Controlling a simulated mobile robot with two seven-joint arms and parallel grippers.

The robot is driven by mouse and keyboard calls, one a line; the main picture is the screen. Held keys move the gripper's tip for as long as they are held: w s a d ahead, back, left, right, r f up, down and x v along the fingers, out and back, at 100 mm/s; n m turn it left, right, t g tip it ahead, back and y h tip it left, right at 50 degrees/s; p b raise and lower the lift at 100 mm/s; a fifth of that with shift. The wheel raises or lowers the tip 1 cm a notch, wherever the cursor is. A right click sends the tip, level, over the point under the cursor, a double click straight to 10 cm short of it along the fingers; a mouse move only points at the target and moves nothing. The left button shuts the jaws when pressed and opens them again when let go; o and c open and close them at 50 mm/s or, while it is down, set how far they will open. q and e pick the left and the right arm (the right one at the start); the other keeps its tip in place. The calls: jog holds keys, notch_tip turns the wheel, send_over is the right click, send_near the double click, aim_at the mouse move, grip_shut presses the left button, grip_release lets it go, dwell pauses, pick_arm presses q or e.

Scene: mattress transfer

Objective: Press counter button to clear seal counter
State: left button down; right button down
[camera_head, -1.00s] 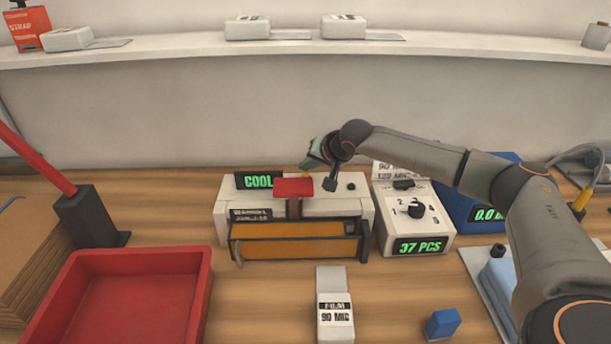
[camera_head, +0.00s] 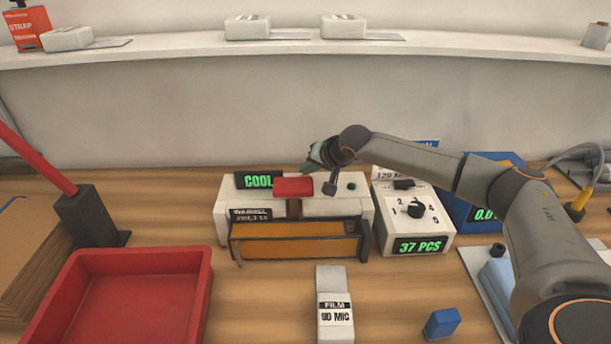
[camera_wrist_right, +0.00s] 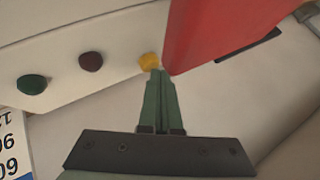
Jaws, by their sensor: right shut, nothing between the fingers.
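The white sealer (camera_head: 345,207) stands mid-table with a green "COOL" display (camera_head: 259,180) and a red handle (camera_head: 293,187). In the right wrist view its top carries a yellow button (camera_wrist_right: 149,60), a dark red button (camera_wrist_right: 91,61) and a dark green button (camera_wrist_right: 33,84). The white counter box (camera_head: 423,221) to its right reads "37 PCS" (camera_head: 420,247). My right gripper (camera_head: 318,158) is shut and empty above the sealer's back. Its fingertips (camera_wrist_right: 154,73) are at the yellow button; whether they touch or press it I cannot tell. My left gripper is out of view.
The red handle (camera_wrist_right: 215,30) is close beside the right fingers. A red tray (camera_head: 80,290) is at front left, a white film block (camera_head: 334,300) at front centre, and a small blue block (camera_head: 442,323) to its right. A white shelf (camera_head: 190,54) runs behind.

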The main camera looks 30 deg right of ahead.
jog(key=shift+s+f, duration=0.1)
jog(key=shift+f, duration=0.65)
dwell(0.6)
jog(key=shift+r+p, duration=1.25)
jog(key=shift+r, duration=0.1)
notch_tip(320, 180, up, 3)
jog(key=p, duration=0.3)
jog(key=shift+r, duration=1.05)
